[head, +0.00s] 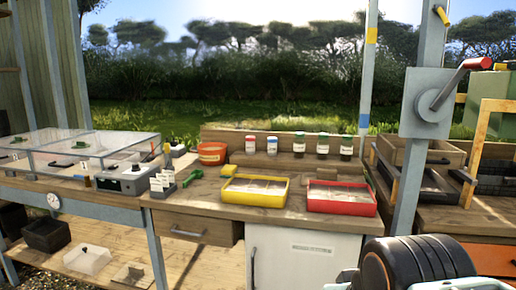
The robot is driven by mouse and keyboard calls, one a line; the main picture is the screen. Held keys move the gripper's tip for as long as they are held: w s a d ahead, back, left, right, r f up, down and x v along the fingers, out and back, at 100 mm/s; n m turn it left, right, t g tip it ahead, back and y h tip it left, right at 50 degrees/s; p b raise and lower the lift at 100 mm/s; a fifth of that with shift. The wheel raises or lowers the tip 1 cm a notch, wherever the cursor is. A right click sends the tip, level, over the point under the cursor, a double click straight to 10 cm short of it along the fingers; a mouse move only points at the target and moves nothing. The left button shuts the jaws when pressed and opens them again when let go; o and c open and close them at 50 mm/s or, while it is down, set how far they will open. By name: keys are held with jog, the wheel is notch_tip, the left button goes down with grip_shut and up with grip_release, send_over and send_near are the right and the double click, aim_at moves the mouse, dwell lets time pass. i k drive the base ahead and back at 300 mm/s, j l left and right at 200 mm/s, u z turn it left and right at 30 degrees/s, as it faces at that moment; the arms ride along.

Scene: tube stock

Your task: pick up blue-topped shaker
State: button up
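The blue-topped shaker (272,146) is a small white container with a blue lid. It stands upright at the back of the wooden workbench (222,190), in front of the low back board. A similar red-topped shaker (250,145) stands just to its left. A dark jar with a green lid and pale label (299,145) stands to its right, with a gap between. Part of my arm, black with an orange ring, fills the lower right corner. I cannot make out my gripper's fingers, and nothing covers the blue-topped shaker.
Two more green-lidded jars (323,146) (347,147) continue the row. A yellow tray (281,203) and a red tray (341,210) lie in front of the row. An orange pot (212,153) stands left. A grey post (408,180) with a crank rises at right.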

aim_at(272, 141)
jog(key=z, duration=0.3)
jog(key=i+j+z, duration=0.1)
jog(key=i+z, duration=0.15)
jog(key=z, duration=0.2)
jog(key=i+j+z, duration=0.2)
jog(key=z, duration=0.25)
jog(key=i+j+z, duration=0.1)
jog(key=i+j, duration=0.15)
jog(key=i+j+z, duration=0.15)
jog(key=j, duration=0.8)
jog(key=k+j, duration=0.1)
jog(key=j, duration=0.35)
jog(key=l+u, duration=0.1)
jog(key=l, duration=0.4)
jog(key=i+j+z, duration=0.1)
jog(key=i, duration=0.35)
